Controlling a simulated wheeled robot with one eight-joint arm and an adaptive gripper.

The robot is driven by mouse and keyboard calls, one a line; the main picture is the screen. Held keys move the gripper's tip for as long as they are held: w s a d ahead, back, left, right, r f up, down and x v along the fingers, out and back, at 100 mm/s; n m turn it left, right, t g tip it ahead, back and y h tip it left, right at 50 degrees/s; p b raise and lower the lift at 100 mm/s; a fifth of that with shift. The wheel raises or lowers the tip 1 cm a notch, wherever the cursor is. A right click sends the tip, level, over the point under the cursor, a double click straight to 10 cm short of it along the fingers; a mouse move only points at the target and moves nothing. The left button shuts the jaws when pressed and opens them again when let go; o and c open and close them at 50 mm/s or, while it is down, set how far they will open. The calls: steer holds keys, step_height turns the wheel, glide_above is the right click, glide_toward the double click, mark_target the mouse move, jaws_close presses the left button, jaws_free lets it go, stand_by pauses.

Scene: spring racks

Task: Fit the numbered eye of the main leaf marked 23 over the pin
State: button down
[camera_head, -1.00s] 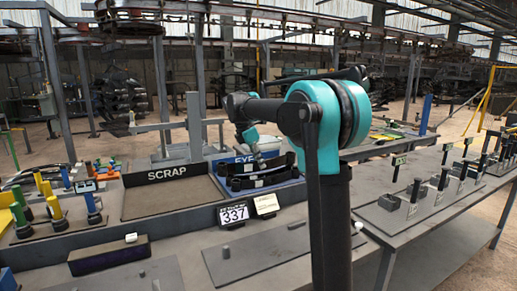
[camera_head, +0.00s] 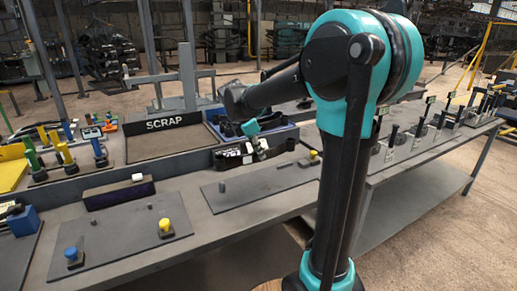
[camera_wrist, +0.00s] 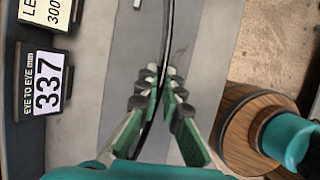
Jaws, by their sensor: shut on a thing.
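My gripper (camera_wrist: 165,88) is shut on a thin dark curved leaf (camera_wrist: 171,25), which runs lengthwise between the fingertips in the wrist view. In the head view, my gripper (camera_head: 256,146) holds this leaf (camera_head: 284,147) above the bench, in front of the sign. The number 23 and the leaf's eye cannot be made out. A short grey pin (camera_head: 222,187) stands upright on a flat dark plate (camera_head: 255,193), below and left of the gripper; the leaf is apart from it. A yellow-topped post (camera_head: 314,157) stands at the plate's right end.
The SCRAP tray (camera_head: 150,147) and a blue tray (camera_head: 285,134) lie behind. A dark block (camera_head: 118,194) is left; another plate (camera_head: 120,237) carries blue (camera_head: 73,256) and yellow (camera_head: 166,226) knobs. Upright posts stand on the right bench.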

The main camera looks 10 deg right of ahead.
steer(key=shift+f, duration=2.65)
steer(key=shift+f, duration=2.3)
stand_by(3.1)
